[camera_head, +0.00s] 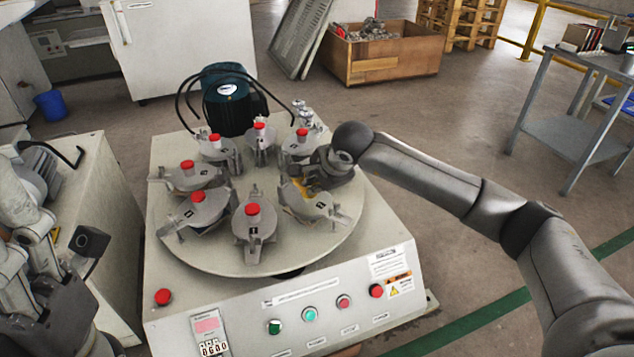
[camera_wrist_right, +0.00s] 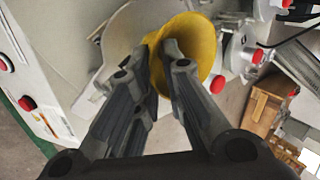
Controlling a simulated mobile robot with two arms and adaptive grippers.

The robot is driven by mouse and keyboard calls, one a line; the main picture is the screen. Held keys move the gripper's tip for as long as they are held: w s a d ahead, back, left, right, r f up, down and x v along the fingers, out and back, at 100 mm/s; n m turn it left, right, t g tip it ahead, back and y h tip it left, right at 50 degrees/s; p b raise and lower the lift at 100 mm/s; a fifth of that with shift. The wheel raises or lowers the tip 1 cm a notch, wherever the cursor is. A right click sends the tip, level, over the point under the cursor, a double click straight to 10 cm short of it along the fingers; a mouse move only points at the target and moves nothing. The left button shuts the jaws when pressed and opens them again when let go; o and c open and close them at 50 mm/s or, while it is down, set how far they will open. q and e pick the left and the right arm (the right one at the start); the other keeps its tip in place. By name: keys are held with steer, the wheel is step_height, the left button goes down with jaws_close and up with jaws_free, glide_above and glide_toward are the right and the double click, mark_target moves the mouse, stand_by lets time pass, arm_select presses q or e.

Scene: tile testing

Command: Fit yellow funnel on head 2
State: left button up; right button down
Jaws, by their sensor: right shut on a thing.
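A yellow funnel (camera_head: 302,187) is partly hidden at the right side of the round turntable, behind my right gripper (camera_head: 318,172). In the right wrist view the funnel (camera_wrist_right: 200,45) shows its wide yellow flare, and my right gripper (camera_wrist_right: 160,48) is shut on it. The funnel is close to the right-front grey head (camera_head: 318,208), which has no red cap showing; I cannot tell whether they touch. The numbers on the heads are too small to read surely. Part of my left arm shows at the left edge; its fingers cannot be made out.
Several grey heads with red caps, such as the front one (camera_head: 253,228), ring the turntable (camera_head: 220,262). A dark motor housing (camera_head: 228,98) with hoses stands behind. The white machine's front panel (camera_head: 320,318) has buttons. Floor is free to the right, before a grey cart (camera_head: 565,140).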

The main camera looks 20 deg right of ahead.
steer(key=c, duration=1.5)
jaws_free()
steer(key=shift+o, duration=0.2)
steer(key=v, duration=1.2)
